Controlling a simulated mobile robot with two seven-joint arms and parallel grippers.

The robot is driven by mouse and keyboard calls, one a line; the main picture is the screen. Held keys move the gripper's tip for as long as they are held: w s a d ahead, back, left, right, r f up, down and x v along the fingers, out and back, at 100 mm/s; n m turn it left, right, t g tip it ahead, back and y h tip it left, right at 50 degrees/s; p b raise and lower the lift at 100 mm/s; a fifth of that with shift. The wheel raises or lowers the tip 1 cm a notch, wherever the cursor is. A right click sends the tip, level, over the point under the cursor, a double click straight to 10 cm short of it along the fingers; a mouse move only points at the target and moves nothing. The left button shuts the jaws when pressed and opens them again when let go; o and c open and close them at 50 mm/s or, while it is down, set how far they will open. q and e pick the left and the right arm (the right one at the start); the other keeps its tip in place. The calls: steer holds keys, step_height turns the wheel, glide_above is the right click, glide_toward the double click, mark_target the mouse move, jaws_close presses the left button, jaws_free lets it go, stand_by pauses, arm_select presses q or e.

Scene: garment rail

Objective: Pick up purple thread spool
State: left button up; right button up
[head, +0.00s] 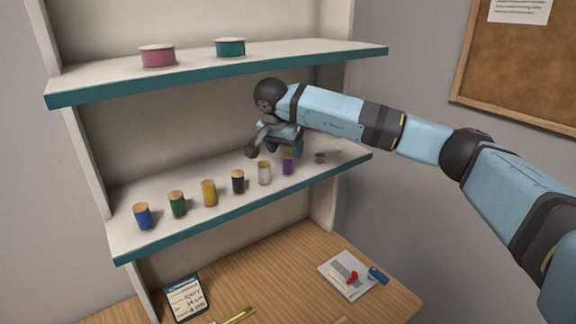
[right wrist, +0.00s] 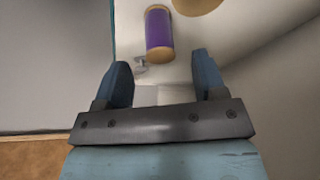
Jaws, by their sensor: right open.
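The purple thread spool (head: 288,163) stands upright on the middle shelf, at the right of a row of spools. It also shows in the right wrist view (right wrist: 159,36), purple with tan ends, ahead of the fingertips and roughly between their lines. My right gripper (head: 273,148) is above the shelf near the spool, reaching in from the right. In the right wrist view its two blue fingers (right wrist: 162,72) are apart with nothing between them, and the spool is not touched. My left gripper is not in view.
White (head: 265,173), black (head: 238,182), yellow (head: 209,193), green (head: 177,204) and blue (head: 142,216) spools stand to the left on the shelf (head: 240,206). A small grey item (head: 320,158) lies right of the purple spool. The upper shelf (head: 300,55) holds pink (head: 158,57) and teal (head: 230,48) round tins.

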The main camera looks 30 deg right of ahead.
mark_target(287, 156)
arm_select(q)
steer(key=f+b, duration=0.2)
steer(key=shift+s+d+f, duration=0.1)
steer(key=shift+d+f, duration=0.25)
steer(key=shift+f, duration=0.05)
arm_select(e)
steer(key=x, duration=0.5)
steer(key=shift+a, duration=0.15)
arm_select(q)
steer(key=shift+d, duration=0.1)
arm_select(e)
steer(key=shift+f, duration=0.1)
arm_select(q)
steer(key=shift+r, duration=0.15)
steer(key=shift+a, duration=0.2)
arm_select(e)
steer(key=c, duration=1)
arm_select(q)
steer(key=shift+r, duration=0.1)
arm_select(e)
steer(key=shift+r, duration=0.25)
